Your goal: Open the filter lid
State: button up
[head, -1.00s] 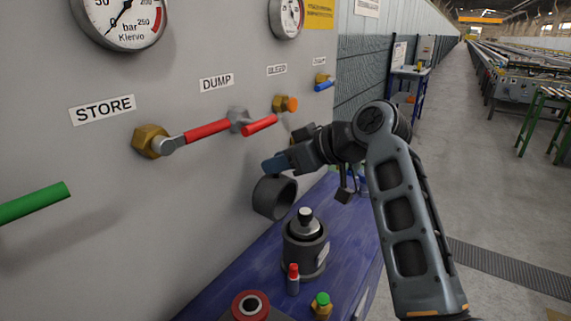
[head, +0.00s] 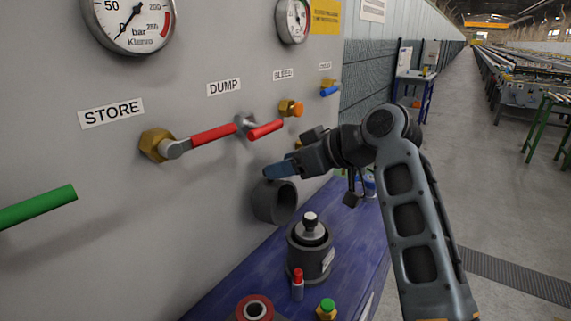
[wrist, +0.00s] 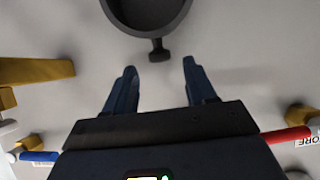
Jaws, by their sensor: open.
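A dark round filter housing (head: 262,203) sticks out from the grey panel, low and to the right of the STORE valve. In the wrist view, its round dark face (wrist: 147,12) is cut off by the top edge, with a short knobbed tab (wrist: 158,50) standing out from its rim. I cannot tell whether a lid covers it. My gripper (head: 279,170) is just above the housing in the head view. In the wrist view my gripper (wrist: 160,75) is open and empty, its two blue fingers pointing toward the tab. The tab sits between and slightly beyond the fingertips, touching neither.
A red valve handle (head: 214,135) and an orange-tipped bleed valve (head: 291,108) are on the panel above. A dark canister (head: 310,252) stands on the blue bench (head: 235,277) below, with small bottles in front. The aisle floor (head: 480,200) at the right is clear.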

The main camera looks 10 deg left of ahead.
aim_at(277, 182)
jog(key=b+v, duration=0.1)
jog(key=v, duration=0.6)
jog(key=shift+d+r, duration=0.1)
jog(key=shift+d, duration=0.05)
jog(key=shift+c, duration=0.2)
jog(key=shift+y, duration=0.7)
jog(key=shift+d+f+x, duration=0.1)
jog(key=shift+f+x, duration=0.15)
jog(key=shift+x, duration=1.5)
jog(key=shift+d+f+x, duration=0.1)
jog(key=shift+f+x, duration=0.15)
jog(key=shift+x, duration=1.5)
jog(key=shift+d+f+x, duration=0.15)
jog(key=shift+f+x, duration=0.1)
jog(key=shift+x, duration=1.5)
grip_shut()
